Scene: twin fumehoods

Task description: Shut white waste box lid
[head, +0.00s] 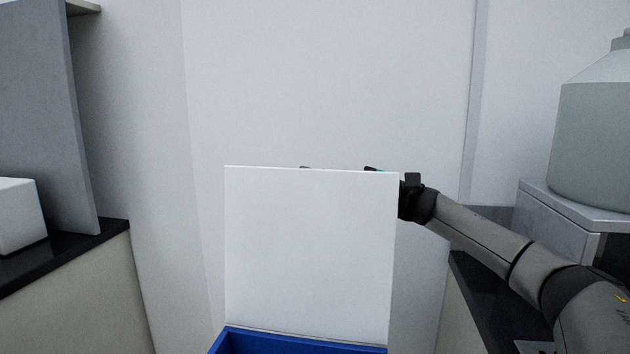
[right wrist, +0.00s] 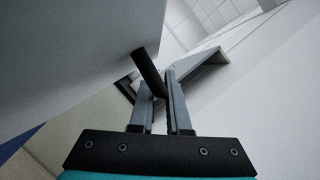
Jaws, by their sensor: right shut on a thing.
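The white lid (head: 310,250) stands upright at the centre of the head view, open. A blue box rim (head: 300,342) shows below it at the bottom edge; most of the box is out of frame. My right gripper (right wrist: 158,82) is behind the lid, its fingers mostly hidden in the head view. In the right wrist view its fingers are shut on a dark bar-shaped handle (right wrist: 148,72) that sticks out from the white lid (right wrist: 70,50). My left gripper is not in view.
A dark-topped counter (head: 75,258) with a white block (head: 18,215) stands at the left. A large pale container (head: 595,140) sits on a grey stand (head: 560,215) at the right. A plain white wall (head: 320,80) is behind the lid.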

